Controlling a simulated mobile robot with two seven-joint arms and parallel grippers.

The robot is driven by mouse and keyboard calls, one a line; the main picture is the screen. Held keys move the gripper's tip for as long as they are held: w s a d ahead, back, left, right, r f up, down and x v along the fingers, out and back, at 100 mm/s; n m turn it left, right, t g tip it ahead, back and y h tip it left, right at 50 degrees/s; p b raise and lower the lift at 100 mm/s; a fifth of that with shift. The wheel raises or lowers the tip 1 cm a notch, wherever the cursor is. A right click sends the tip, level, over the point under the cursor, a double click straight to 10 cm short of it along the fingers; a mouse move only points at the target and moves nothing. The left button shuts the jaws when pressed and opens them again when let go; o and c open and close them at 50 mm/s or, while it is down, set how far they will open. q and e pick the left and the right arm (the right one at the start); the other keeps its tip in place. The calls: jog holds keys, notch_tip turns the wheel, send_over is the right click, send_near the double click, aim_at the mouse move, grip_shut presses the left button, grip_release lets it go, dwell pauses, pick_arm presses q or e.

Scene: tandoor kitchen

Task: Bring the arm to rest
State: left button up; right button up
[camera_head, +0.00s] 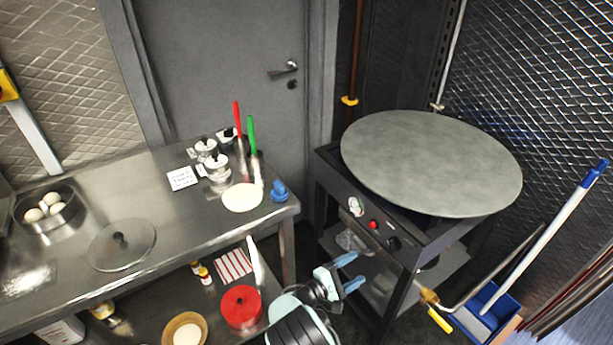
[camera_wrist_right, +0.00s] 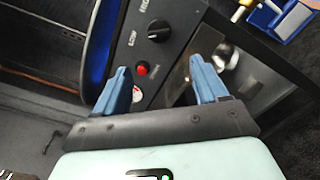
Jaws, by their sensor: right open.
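My right gripper (camera_head: 349,273) reaches in from the bottom of the head view, in front of the griddle stand. Its two blue fingers are apart with nothing between them, and it is clear of the counter. In the right wrist view the same open fingers (camera_wrist_right: 163,84) point toward the stand's control panel (camera_wrist_right: 150,60), with its black knob and red button behind them. My left gripper does not show in either view.
A steel counter (camera_head: 125,205) stands at left with a flatbread (camera_head: 243,197), a pot of dough balls (camera_head: 47,207) and a glass lid (camera_head: 121,245). A large round griddle (camera_head: 430,163) is at right. A blue dustpan (camera_head: 490,310) stands beside it. A red-lidded pot (camera_head: 241,307) sits below.

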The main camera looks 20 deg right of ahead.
jog(key=shift+f, duration=0.1)
jog(key=s+f+m+g+y+p, duration=0.35)
jog(key=s+f+g+y, duration=0.6)
jog(key=s+f, duration=1.15)
jog(key=s+a+r+m+y+p, duration=0.2)
jog(key=s+a+m+y+p, duration=0.15)
jog(key=s+a+y, duration=0.75)
jog(key=s+a+r+m+t+p, duration=0.1)
jog(key=a+r+m+t+p, duration=0.1)
jog(key=m, duration=0.5)
notch_tip(320, 180, up, 3)
jog(key=shift+s+a+f+t, duration=0.1)
jog(key=shift+s+a+t, duration=0.1)
jog(key=shift+a+t, duration=0.75)
jog(key=shift+a+y, duration=0.2)
jog(key=shift+y, duration=0.05)
jog(key=shift+c, duration=0.3)
